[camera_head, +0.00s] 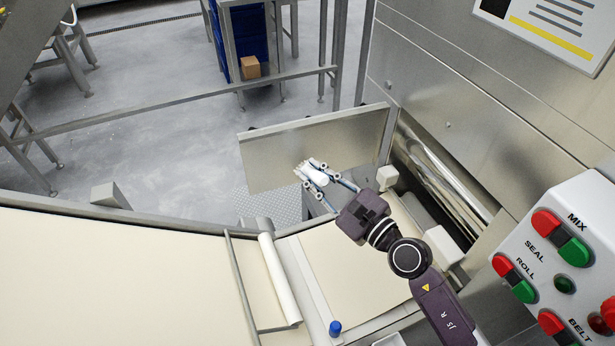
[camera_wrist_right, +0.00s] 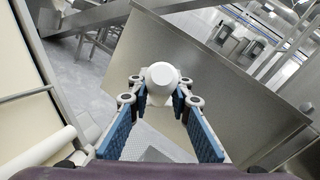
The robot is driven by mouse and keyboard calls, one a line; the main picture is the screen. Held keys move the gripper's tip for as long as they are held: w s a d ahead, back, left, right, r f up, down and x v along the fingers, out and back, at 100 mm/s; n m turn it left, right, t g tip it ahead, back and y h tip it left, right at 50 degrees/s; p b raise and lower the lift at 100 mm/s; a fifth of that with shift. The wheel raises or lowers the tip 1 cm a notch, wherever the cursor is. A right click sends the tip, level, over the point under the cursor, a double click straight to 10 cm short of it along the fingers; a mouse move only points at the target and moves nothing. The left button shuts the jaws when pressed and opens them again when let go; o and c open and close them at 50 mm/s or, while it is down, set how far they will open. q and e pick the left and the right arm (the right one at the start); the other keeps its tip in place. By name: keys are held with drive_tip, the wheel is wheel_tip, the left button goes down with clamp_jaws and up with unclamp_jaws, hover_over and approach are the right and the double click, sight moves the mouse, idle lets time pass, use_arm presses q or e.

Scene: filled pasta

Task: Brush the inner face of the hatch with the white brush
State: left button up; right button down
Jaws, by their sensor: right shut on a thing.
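My right gripper (camera_head: 316,178) is shut on the white brush (camera_head: 311,171) and holds it near the lower middle of the hatch (camera_head: 274,160). The hatch is an open, flat metal panel whose inner face is toward my gripper. In the right wrist view, the brush (camera_wrist_right: 162,78) shows as a rounded white end between the fingers, with the hatch (camera_wrist_right: 225,95) behind it. I cannot tell whether the bristles touch the face; they are hidden. My left gripper is not in view.
A dough sheet (camera_head: 110,275) lies on the belt at left, beside a white roller (camera_head: 279,278). A button panel (camera_head: 565,265) stands at right. A blue-topped knob (camera_head: 335,327) sits at the front. Open floor (camera_head: 150,130) lies beyond the hatch.

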drive_tip(key=shift+w+d, duration=0.2)
drive_tip(key=shift+d, duration=0.5)
drive_tip(key=shift+s+a+r+p, duration=0.1)
drive_tip(key=shift+s+a+p, duration=0.05)
drive_tip(key=shift+a+p, duration=0.35)
drive_tip(key=shift+s+a+r+p, duration=0.1)
drive_tip(key=shift+s+a+p, duration=0.05)
drive_tip(key=shift+a+p, duration=0.35)
drive_tip(key=shift+s+a+f, duration=0.2)
drive_tip(key=shift+s+a, duration=0.05)
drive_tip(key=shift+a, duration=0.45)
